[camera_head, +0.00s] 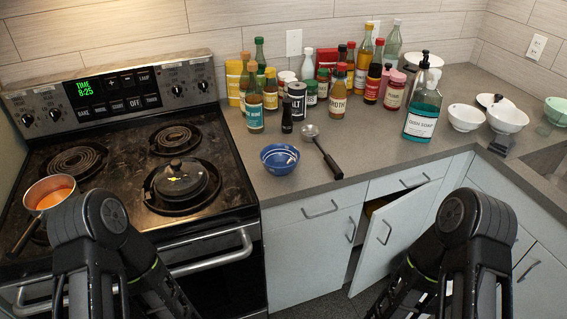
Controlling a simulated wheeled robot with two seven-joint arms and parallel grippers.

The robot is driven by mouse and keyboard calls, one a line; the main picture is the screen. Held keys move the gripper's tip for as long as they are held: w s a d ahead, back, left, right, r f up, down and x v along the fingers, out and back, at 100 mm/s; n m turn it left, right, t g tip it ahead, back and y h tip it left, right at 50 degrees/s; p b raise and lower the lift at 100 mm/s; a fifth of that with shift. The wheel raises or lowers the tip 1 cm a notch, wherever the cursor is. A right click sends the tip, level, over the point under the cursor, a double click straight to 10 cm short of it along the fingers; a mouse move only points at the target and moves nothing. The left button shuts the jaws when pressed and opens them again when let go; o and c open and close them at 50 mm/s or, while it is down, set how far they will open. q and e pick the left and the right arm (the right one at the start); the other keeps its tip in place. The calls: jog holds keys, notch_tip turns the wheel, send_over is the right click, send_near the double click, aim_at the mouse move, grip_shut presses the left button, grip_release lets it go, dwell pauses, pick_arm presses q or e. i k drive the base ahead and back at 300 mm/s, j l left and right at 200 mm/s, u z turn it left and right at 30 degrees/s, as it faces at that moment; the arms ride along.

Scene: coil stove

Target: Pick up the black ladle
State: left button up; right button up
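The ladle (328,158) lies on the grey counter, with a black handle and a small metallic bowl end. Its bowl end points back toward the bottles and its handle end points toward the counter's front edge. It lies just right of a blue bowl, with a small gap between them. Nothing covers it. Links of both my arms show at the bottom left and bottom right, well in front of the counter. Neither gripper's fingers can be seen in the head view.
Several bottles and jars (270,90) crowd the counter behind the ladle. A blue bowl (280,159) sits to its left and a dish soap bottle (422,112) to its right. A cabinet door (383,240) below stands open. The stove (200,222) holds a copper pot (50,192).

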aim_at(309, 133)
jog(key=u, duration=0.6)
jog(key=l+u, duration=0.75)
jog(key=k+l+u, duration=0.1)
jog(key=l+u, duration=0.3)
jog(key=k+l, duration=0.1)
jog(key=l, duration=0.25)
jog(key=k+l+u, duration=0.1)
jog(key=l, duration=0.2)
jog(key=k+l, duration=0.1)
jog(key=l, duration=0.25)
jog(key=k+l, duration=0.15)
jog(key=l, duration=0.15)
jog(key=u, duration=0.05)
